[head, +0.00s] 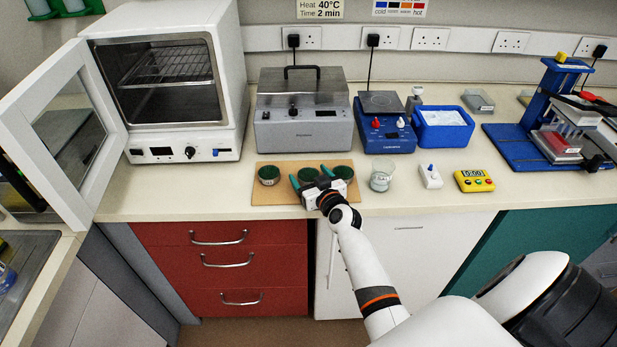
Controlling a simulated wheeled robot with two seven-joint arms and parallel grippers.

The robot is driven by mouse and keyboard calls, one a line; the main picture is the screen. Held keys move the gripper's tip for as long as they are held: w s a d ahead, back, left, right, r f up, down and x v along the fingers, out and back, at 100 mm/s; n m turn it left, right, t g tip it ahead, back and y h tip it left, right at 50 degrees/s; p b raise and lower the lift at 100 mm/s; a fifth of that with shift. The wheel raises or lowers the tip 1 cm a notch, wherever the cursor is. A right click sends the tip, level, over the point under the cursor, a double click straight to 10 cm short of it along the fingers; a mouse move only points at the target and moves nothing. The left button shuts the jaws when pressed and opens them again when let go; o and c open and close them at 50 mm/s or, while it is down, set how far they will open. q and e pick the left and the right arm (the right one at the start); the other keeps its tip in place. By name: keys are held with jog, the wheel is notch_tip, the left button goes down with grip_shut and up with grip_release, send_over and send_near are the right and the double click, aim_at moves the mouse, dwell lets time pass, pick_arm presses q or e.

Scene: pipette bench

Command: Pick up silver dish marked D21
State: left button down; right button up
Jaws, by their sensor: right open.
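Three small round silver dishes with dark green contents stand in a row on a tan board (262,197): a left dish (269,175), a middle dish (308,175) and a right dish (342,173). Their markings are too small to read, so I cannot tell which is D21. My right gripper (307,172) is open, with its teal fingers apart on either side of the middle dish. I cannot tell whether they touch it. The gripper body hides the front of the middle dish and part of the right one. My left gripper is not in view.
An oven (180,80) with its door open stands at the left.

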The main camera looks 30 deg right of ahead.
jog(key=shift+w+f, duration=0.15)
jog(key=shift+w, duration=0.45)
jog(key=c, duration=1)
jog(key=shift+c, duration=0.3)
